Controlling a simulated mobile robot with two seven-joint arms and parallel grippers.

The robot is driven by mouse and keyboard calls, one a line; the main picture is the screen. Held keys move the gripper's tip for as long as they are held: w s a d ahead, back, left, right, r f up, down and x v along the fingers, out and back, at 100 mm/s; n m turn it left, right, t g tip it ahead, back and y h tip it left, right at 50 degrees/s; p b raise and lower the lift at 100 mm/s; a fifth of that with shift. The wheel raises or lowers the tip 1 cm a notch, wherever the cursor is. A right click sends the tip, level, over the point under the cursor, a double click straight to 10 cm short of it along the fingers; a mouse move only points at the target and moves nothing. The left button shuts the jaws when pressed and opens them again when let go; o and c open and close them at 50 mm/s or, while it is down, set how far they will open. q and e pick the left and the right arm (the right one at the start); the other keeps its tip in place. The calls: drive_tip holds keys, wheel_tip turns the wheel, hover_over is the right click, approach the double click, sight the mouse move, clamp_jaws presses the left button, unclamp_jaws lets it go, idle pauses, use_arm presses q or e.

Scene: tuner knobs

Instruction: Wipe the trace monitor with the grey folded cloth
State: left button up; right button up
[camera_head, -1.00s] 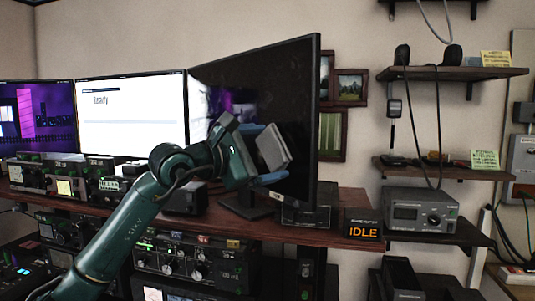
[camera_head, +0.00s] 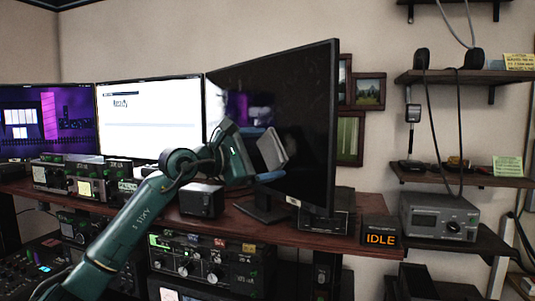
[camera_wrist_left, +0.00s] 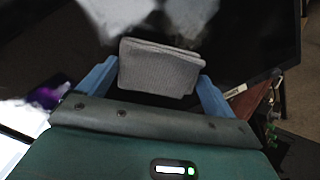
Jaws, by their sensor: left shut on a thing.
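The grey folded cloth (camera_wrist_left: 160,68) is between the blue fingers of my left gripper (camera_wrist_left: 158,80) in the left wrist view, and my gripper is shut on it. In the head view the cloth (camera_head: 271,150) stands upright in my left gripper (camera_head: 262,160), in front of the dark angled monitor at the right end of the row. This monitor (camera_head: 305,110) has a black screen with whitish and purple patches, which may be reflections or smears. I cannot tell whether the cloth touches the screen. My right gripper does not show.
A white-screened monitor (camera_head: 150,120) and a purple one (camera_head: 45,120) stand to the left. Below is a wooden desk (camera_head: 290,238) with radio units (camera_head: 200,262) and an IDLE sign (camera_head: 381,236). Wall shelves (camera_head: 465,77) are at the right.

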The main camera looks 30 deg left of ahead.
sight(280, 154)
use_arm(q)
drive_tip(key=shift+r, duration=0.1)
drive_tip(key=shift+s+d+b, duration=0.15)
drive_tip(key=shift+s+d, duration=0.3)
drive_tip(key=shift+d, duration=0.4)
drive_tip(key=shift+s+d+b, duration=0.15)
drive_tip(key=shift+s+d, duration=0.25)
drive_tip(key=shift+d, duration=0.45)
drive_tip(key=shift+s+d+b, duration=0.15)
drive_tip(key=shift+s+d, duration=0.15)
drive_tip(key=shift+d, duration=0.65)
drive_tip(key=shift+s+d+b, duration=0.15)
drive_tip(key=shift+s+d, duration=0.15)
drive_tip(key=shift+d, duration=0.65)
drive_tip(key=shift+w+a, duration=0.25)
drive_tip(key=shift+a, duration=0.4)
drive_tip(key=shift+w+a, duration=0.25)
drive_tip(key=shift+a, duration=0.35)
drive_tip(key=shift+w+a, duration=0.25)
drive_tip(key=shift+a, duration=0.4)
drive_tip(key=shift+w+a+p, duration=0.2)
drive_tip(key=shift+w+a, duration=0.15)
drive_tip(key=shift+a, duration=0.55)
drive_tip(key=shift+w+a+p, duration=0.2)
drive_tip(key=shift+w+a, duration=0.15)
drive_tip(key=shift+a, duration=0.5)
